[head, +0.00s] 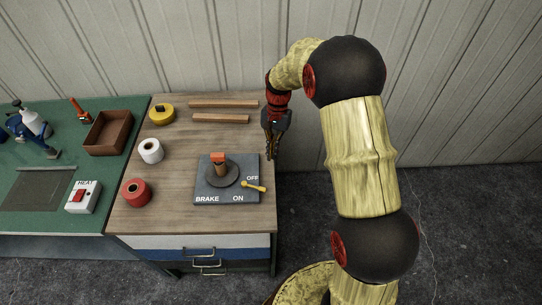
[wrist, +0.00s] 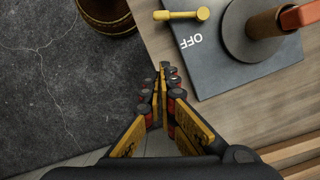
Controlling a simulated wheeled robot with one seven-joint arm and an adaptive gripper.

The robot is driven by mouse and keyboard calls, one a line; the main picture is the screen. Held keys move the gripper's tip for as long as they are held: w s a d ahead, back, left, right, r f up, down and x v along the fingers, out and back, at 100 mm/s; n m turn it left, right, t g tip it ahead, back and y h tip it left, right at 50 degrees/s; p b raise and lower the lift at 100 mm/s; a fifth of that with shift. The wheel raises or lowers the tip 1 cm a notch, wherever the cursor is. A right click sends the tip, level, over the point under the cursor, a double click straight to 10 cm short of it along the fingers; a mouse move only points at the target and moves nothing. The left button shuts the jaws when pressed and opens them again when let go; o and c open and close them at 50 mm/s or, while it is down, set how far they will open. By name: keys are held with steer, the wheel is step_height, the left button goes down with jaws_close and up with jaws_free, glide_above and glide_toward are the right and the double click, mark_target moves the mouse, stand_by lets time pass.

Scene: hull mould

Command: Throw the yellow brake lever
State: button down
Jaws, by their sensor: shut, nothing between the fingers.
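The yellow brake lever (head: 255,187) sits at the right edge of a dark plate (head: 210,190) marked BRAKE, OFF and ON. Its handle points right, past the plate's edge, between the OFF and ON marks. In the wrist view the lever (wrist: 182,14) lies beyond my fingertips, near the top edge. My gripper (head: 271,156) points down by the bench's right edge, behind the lever in the head view. In the wrist view my gripper (wrist: 165,68) is shut, empty and apart from the lever. A round base with an orange-topped post (head: 219,172) stands on the plate.
The wooden bench (head: 170,215) also holds a red roll (head: 136,193), a white roll (head: 150,151), a yellow tape (head: 161,114) and two wood strips (head: 222,104). A green bench (head: 95,210) adjoins on the left. Bare floor (head: 470,230) lies to the right.

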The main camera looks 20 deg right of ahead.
steer(key=b+x, duration=0.1)
steer(key=x, duration=0.7)
steer(key=shift+s+a+b, duration=0.15)
steer(key=shift+s+b, duration=0.05)
steer(key=shift+b, duration=0.1)
steer(key=shift+s+a+r, duration=0.15)
steer(key=shift+s+a, duration=0.6)
steer(key=shift+s, duration=0.25)
steer(key=shift+s+a, duration=0.35)
steer(key=shift+s, duration=0.15)
